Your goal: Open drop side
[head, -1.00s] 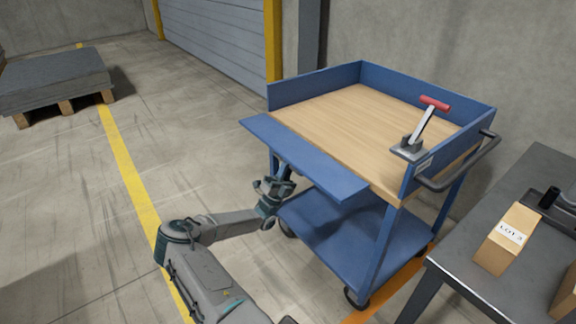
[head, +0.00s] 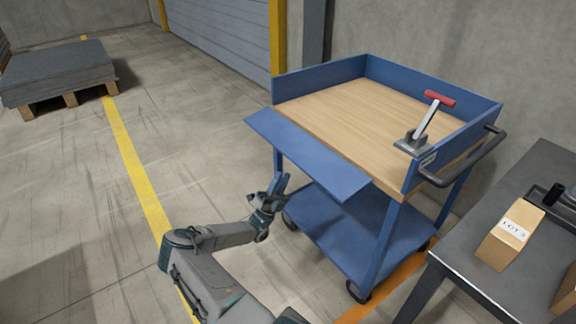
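The blue cart's drop side (head: 306,154) is folded down along the near left edge of the wooden deck (head: 352,115) and sticks outward, tilted slightly down. The deck is empty and open on that side. A clamp with a red handle (head: 438,98) stands on the cart's near right corner, its lever raised. My gripper (head: 278,184) is in front of the cart, lower than the drop side and left of its lower shelf. Its fingers are apart with nothing visible between them, and it appears clear of the panel.
A grey table (head: 497,240) with a labelled carton (head: 509,236) stands at the right, close to the cart's push handle (head: 466,165). A pallet with grey sheets (head: 58,75) lies at the far left. The floor left of the cart is clear.

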